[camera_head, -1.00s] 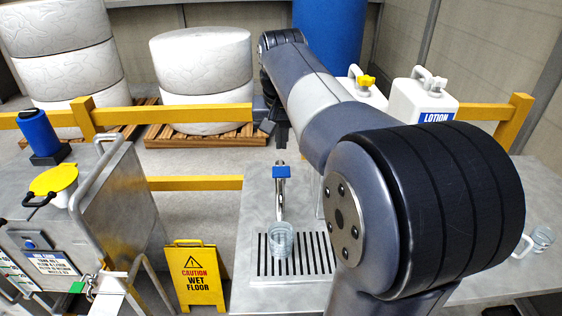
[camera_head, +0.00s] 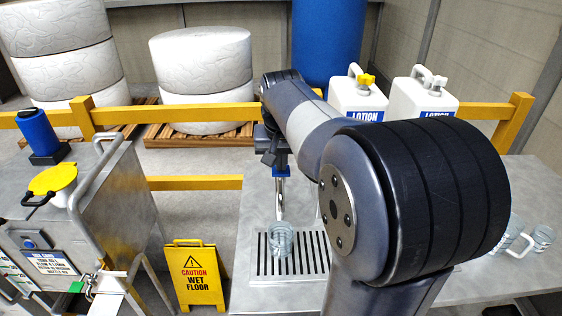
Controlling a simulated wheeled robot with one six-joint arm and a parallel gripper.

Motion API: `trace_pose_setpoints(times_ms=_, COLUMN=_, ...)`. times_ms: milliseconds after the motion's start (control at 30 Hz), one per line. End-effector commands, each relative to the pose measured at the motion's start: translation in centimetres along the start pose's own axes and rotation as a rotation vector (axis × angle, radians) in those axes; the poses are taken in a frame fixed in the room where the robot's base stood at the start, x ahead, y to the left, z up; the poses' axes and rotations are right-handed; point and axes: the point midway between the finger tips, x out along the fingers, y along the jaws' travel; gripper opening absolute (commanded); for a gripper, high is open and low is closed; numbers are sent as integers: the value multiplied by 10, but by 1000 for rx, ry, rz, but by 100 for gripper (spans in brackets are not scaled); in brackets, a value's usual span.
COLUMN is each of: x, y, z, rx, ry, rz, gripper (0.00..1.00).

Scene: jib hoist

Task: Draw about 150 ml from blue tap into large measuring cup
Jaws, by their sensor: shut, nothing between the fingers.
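The blue tap (camera_head: 280,171) stands on the grey counter, with a blue top and a chrome body. A clear measuring cup (camera_head: 281,241) stands upright on the slotted drip grate below the tap's spout. I cannot make out its liquid level or whether water is running. My gripper (camera_head: 271,158) is shut and empty, pointing down at the tap's blue top. It partly covers the tap top, and I cannot tell whether it touches. Two more clear cups stand at the right of the counter, one with a white handle (camera_head: 541,237) and one partly hidden behind my arm (camera_head: 515,226).
The drip grate (camera_head: 262,268) is set in the counter (camera_head: 256,190). A yellow wet floor sign (camera_head: 194,277) and a grey metal machine (camera_head: 105,205) stand left. Yellow rails (camera_head: 200,182) run behind. Two white lotion jugs (camera_head: 352,95) (camera_head: 422,97) stand at the back.

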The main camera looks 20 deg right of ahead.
Motion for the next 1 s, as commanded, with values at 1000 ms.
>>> trace_pose_setpoints(times_ms=1000, x=24, y=0, z=28, rx=0, ry=349, rz=1, gripper=0)
